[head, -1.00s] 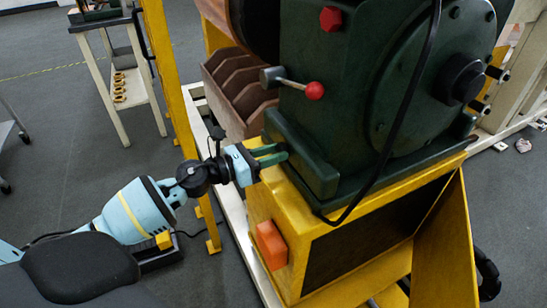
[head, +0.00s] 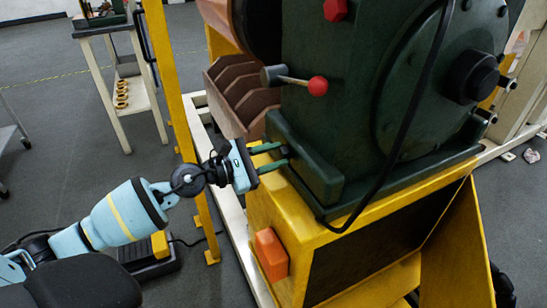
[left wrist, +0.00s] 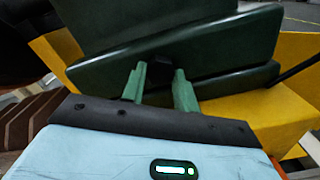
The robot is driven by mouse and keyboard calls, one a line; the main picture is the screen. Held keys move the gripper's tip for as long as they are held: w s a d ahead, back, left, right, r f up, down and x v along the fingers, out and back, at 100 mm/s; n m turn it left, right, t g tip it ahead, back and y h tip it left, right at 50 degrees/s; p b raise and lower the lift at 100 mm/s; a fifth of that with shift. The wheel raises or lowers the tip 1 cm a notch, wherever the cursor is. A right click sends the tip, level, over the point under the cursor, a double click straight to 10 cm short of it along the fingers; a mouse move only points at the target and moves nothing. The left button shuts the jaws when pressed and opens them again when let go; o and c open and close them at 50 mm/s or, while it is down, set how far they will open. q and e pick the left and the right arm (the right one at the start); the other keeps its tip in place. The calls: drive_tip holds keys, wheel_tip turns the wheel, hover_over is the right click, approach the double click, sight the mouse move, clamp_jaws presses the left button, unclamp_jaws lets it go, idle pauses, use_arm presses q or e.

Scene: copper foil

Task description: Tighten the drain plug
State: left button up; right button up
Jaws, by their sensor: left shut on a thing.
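The drain plug (left wrist: 159,73) is a small dark piece on the lower side of the dark green machine housing (head: 308,168). In the left wrist view it shows between the green fingertips; in the head view I cannot make it out. My left gripper (head: 284,157) reaches in from the left, its two green fingers against the base of the housing. It is shut on the plug, with a finger on each side, as the left wrist view (left wrist: 159,71) also shows. How far the plug is screwed in cannot be seen. My right gripper is in neither view.
The housing stands on a yellow frame (head: 372,235) with an orange box (head: 271,254) on its side. A red-knobbed lever (head: 317,86) sticks out above my gripper. A brown bin rack (head: 240,95) and a yellow post (head: 172,95) stand behind. A black cable (head: 412,105) hangs at the right.

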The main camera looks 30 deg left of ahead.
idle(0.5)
use_arm(q)
drive_tip(key=o, duration=1)
drive_tip(key=shift+c, duration=0.2)
drive_tip(key=b+v, duration=0.2)
drive_tip(key=v, duration=0.5)
drive_tip(key=shift+s+a, duration=0.25)
drive_tip(key=shift+s, duration=0.05)
